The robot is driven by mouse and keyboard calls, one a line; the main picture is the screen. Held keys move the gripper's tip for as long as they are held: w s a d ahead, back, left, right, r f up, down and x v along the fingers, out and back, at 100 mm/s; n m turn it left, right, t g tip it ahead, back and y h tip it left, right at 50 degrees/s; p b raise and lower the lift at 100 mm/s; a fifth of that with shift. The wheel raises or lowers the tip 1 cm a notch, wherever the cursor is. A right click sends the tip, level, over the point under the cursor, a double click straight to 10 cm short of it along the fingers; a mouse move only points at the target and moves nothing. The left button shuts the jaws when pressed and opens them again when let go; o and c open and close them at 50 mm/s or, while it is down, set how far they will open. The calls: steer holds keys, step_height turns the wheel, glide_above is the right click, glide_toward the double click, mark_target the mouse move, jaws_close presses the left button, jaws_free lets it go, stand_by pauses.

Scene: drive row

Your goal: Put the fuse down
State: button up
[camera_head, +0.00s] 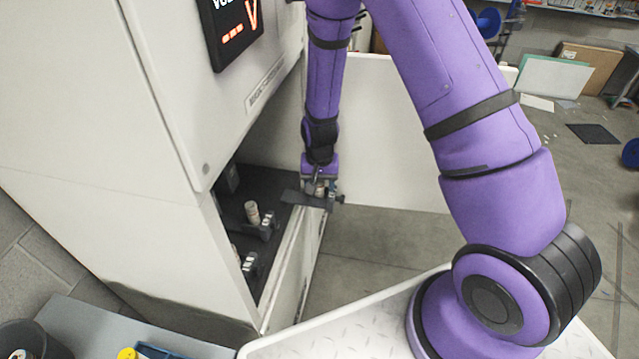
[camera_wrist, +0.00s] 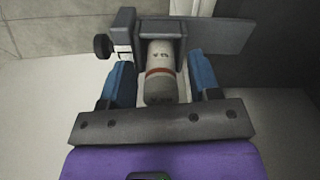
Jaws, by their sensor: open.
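My gripper (camera_wrist: 162,68) is open, with one blue finger on each side of a pale fuse with a red band (camera_wrist: 160,88). Gaps show between the fuse and both fingers. The fuse's far end meets a grey bracket (camera_wrist: 215,36) with a dark knob on its left; whether the bracket bears it is unclear. In the head view my gripper (camera_head: 319,188) is low at the right edge of the open cabinet, over a dark flat piece, and mostly hides the fuse there.
The cabinet (camera_head: 110,110) has a dark inner shelf (camera_head: 275,190) bearing another pale fuse (camera_head: 252,212) and black holders (camera_head: 250,263). The open white door (camera_head: 395,150) stands behind my gripper. A grey bench (camera_head: 80,325) is at lower left.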

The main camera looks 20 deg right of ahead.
steer(key=s+d+r+n+t, duration=0.1)
steer(key=s+r, duration=0.1)
steer(key=r, duration=1)
steer(key=s+d+r, duration=0.1)
steer(key=r, duration=1.2)
steer(key=s+d+r+n+t, duration=0.1)
steer(key=s+d+r+t, duration=0.1)
steer(key=s+r, duration=0.7)
steer(key=s+d+r+n+t, duration=0.2)
steer(key=s+r, duration=0.7)
steer(key=s, duration=0.6)
steer(key=shift+d+r+n, duration=0.2)
steer(key=shift+d+n, duration=0.1)
steer(key=shift+d, duration=0.15)
